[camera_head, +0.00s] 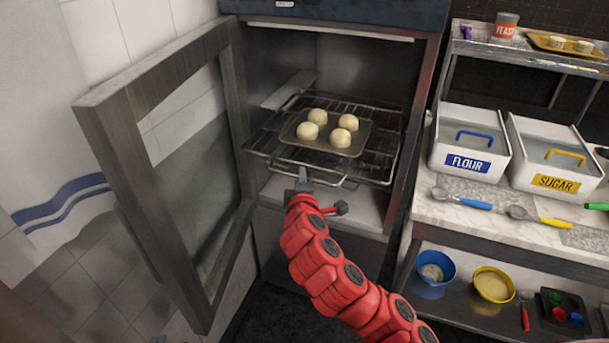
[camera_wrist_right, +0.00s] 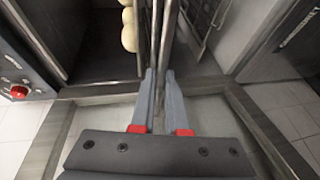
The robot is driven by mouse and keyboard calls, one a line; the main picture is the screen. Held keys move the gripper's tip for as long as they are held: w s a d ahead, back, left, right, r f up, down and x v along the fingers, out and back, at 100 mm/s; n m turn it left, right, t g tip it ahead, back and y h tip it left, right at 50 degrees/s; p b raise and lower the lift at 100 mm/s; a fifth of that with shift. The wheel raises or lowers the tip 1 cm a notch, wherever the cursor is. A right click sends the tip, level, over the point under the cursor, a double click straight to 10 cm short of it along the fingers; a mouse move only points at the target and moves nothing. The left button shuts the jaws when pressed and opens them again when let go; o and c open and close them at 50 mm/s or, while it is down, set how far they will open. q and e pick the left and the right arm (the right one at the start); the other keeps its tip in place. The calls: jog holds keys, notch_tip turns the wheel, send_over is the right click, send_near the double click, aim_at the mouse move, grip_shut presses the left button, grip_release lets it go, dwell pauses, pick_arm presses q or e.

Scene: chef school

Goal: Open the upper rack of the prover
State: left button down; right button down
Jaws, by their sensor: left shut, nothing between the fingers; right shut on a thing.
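The prover (camera_head: 355,65) is open, with its glass-paned door (camera_head: 120,130) swung out to the left. Inside it, a wire upper rack (camera_head: 385,140) carries a dark tray (camera_head: 320,143) with several round dough balls (camera_head: 348,122). More wire bars show just below. My right gripper (camera_head: 303,178) is at the front edge of the racks, shut on the front bar. The right wrist view shows its two fingers (camera_wrist_right: 160,78) closed around thin metal bars (camera_wrist_right: 163,35), with pale dough balls (camera_wrist_right: 128,30) beyond. My left gripper is in neither view.
The open door stands left of my right arm. At right, a counter (camera_head: 440,208) holds the flour bin (camera_head: 468,165), sugar bin (camera_head: 553,182) and scoops. A lower shelf has a blue bowl (camera_head: 435,267) and a yellow bowl (camera_head: 493,285). Floor shows before the prover.

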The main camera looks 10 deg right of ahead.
jog(key=shift+s+a, duration=0.1)
jog(key=shift+s, duration=0.05)
jog(key=c, duration=0.9)
grip_release()
